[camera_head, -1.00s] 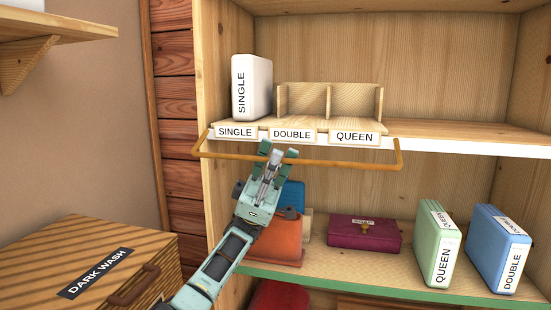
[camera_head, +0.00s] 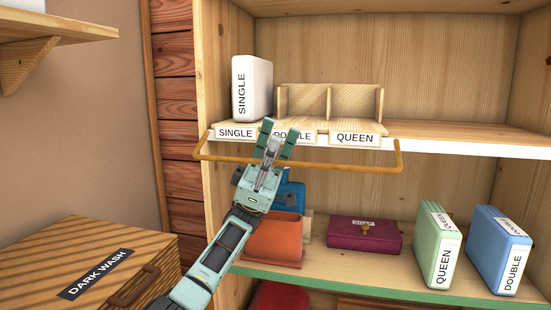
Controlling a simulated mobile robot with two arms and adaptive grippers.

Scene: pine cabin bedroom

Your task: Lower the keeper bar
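The keeper bar (camera_head: 345,167) is a thin orange-brown bar with upturned ends, hanging level in front of and just below the labelled shelf edge (camera_head: 435,143). My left gripper (camera_head: 279,130) points up in front of the bar's left half. Its two fingers are spread apart, with nothing seen between them. Its fingertips overlap the DOUBLE label (camera_head: 299,136) in the picture, and it hides a short stretch of the bar. I cannot tell whether it touches the bar. My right gripper is out of view.
A white SINGLE pack (camera_head: 252,88) stands left of empty wooden dividers (camera_head: 330,101) above. On the lower shelf are an orange bin (camera_head: 275,240), a maroon box (camera_head: 364,233), a green QUEEN pack (camera_head: 438,245) and a blue DOUBLE pack (camera_head: 499,250). A DARK WASH chest (camera_head: 150,245) stands front left.

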